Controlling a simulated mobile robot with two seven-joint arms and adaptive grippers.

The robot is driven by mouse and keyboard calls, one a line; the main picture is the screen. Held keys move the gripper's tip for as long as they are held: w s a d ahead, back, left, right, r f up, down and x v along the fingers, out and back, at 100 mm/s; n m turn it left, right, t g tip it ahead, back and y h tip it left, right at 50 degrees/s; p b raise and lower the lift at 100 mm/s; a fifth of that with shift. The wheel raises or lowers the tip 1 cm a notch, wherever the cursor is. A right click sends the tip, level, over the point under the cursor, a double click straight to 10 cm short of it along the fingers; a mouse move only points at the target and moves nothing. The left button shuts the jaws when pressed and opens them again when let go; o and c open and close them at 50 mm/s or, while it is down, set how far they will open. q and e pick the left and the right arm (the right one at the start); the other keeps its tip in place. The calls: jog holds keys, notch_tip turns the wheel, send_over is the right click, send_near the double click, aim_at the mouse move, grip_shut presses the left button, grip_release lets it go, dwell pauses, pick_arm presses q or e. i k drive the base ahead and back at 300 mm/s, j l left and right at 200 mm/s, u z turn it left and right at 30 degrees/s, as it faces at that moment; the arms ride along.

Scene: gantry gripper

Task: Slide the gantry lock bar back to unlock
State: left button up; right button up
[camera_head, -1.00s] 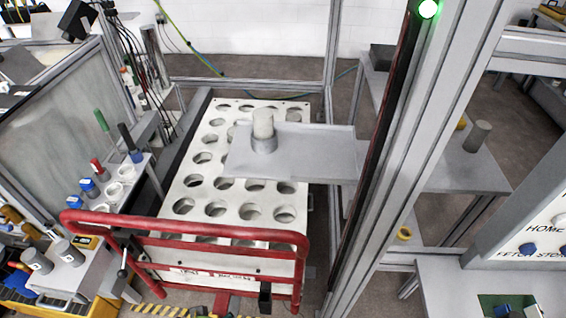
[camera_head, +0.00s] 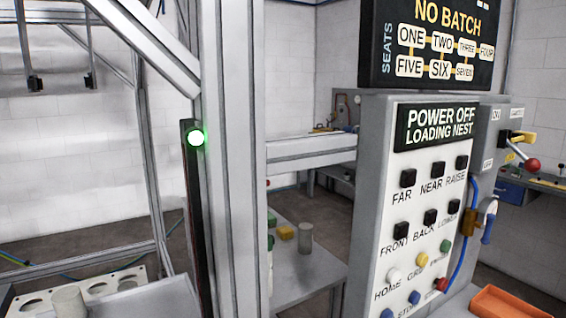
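I cannot clearly pick out the gantry lock bar in this view. The grey gantry post (camera_head: 232,150) stands upright left of centre. A dark vertical strip (camera_head: 196,230) with a lit green lamp (camera_head: 196,138) runs along its left side. On the right, the control cabinet (camera_head: 372,200) carries a panel reading "POWER OFF LOADING NEST". A grey box (camera_head: 490,140) on the cabinet's right side has a lever with a red knob (camera_head: 532,164) and a yellow part (camera_head: 523,137). Neither of my grippers is in view.
A sign (camera_head: 433,45) above the cabinet reads "NO BATCH". A white plate with holes (camera_head: 95,288) and a grey cylinder (camera_head: 70,301) show at lower left. A side table (camera_head: 300,270) holds another cylinder (camera_head: 305,238). An orange tray (camera_head: 512,305) lies at lower right.

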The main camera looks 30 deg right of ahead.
aim_at(526, 137)
jog(key=z, duration=2.1)
